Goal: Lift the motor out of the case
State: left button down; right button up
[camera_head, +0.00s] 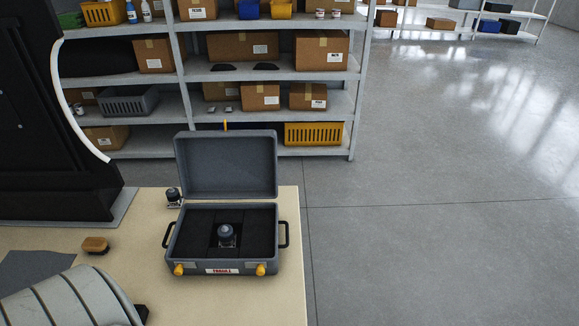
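The grey case (217,268) stands open on the table, its lid (226,166) raised at the back. It has black handles on both sides, two yellow latches and a label at the front. The motor (226,235), small and dark with a rounded top, sits upright in the middle of the black foam lining. Neither of my grippers shows in the head view, and nothing touches the motor.
The beige table (283,300) ends just right of the case. A small dark-topped item (173,196) stands behind-left of it. A brush (96,245), a grey cloth (38,270) and a large pale ribbed object (70,300) lie left. Shelves (270,75) with boxes stand behind.

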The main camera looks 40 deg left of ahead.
aim_at(227, 238)
jog(key=i+l, duration=1.2)
jog(key=i+j+u, duration=0.15)
jog(key=i+u, duration=0.95)
jog(key=u, duration=0.2)
jog(key=i+l+u, duration=0.25)
jog(key=u, duration=0.2)
jog(key=i+l+u, duration=0.15)
jog(key=i+u, duration=0.15)
jog(key=u, duration=0.15)
jog(key=i+l+u, duration=0.2)
jog(key=u, duration=0.25)
jog(key=i+l+u, duration=0.3)
jog(key=u, duration=0.15)
jog(key=i+l+u, duration=0.15)
jog(key=l+u, duration=0.3)
jog(key=i+l+u, duration=0.15)
jog(key=l+u, duration=0.25)
jog(key=i+l+u, duration=0.15)
jog(key=l+u, duration=0.5)
jog(key=u, duration=0.15)
jog(key=l+u, duration=0.4)
jog(key=i+l+u, duration=0.4)
jog(key=l, duration=0.2)
jog(key=l+u, duration=0.2)
jog(key=i+l, duration=0.05)
jog(key=l, duration=0.05)
